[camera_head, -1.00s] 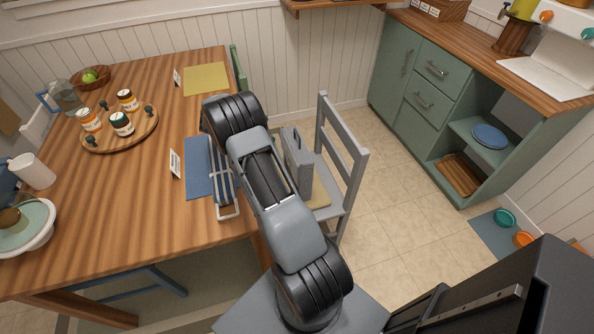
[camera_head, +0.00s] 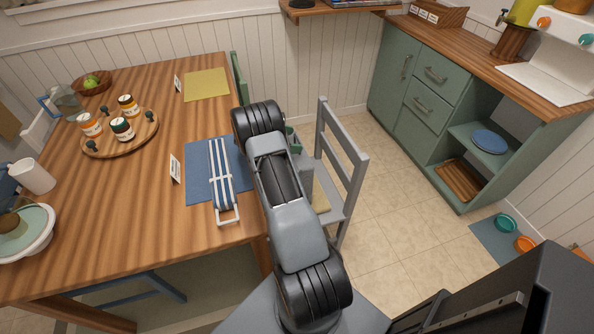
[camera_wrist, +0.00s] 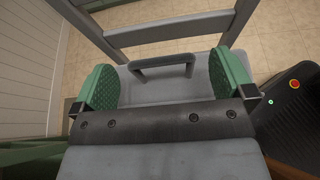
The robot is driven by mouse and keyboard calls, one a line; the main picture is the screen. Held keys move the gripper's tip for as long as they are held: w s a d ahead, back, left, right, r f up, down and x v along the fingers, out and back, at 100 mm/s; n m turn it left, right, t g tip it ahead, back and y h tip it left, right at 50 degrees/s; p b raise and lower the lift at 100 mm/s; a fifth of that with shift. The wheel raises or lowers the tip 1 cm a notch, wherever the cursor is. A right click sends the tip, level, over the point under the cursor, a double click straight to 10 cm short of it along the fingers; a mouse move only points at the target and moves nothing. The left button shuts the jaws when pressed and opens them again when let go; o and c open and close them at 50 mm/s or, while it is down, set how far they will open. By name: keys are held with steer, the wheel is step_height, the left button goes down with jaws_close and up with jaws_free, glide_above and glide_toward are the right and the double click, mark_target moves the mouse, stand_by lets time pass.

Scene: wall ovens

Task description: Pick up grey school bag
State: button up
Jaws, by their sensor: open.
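The grey school bag (camera_wrist: 162,88) stands on the grey chair (camera_head: 353,158), with its dark grey handle up. In the wrist view the bag's top and handle lie between the two green finger pads of my gripper (camera_wrist: 165,78). The pads are spread wide, one on each side of the handle, and my gripper is open. I cannot tell whether they touch the bag. In the head view my arm hides most of the bag, and only a grey strip (camera_head: 306,168) shows at the arm's right edge.
The wooden table (camera_head: 120,215) is left of the chair. On it are a blue mat (camera_head: 199,170), a blue striped case (camera_head: 221,175), a yellow mat (camera_head: 206,85) and a round tray (camera_head: 145,133). Green cabinets (camera_head: 388,85) stand at the right. Open floor (camera_head: 385,215) lies right of the chair.

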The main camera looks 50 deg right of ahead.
steer(key=x, duration=0.4)
steer(key=shift+r, duration=0.1)
steer(key=c, duration=1.7)
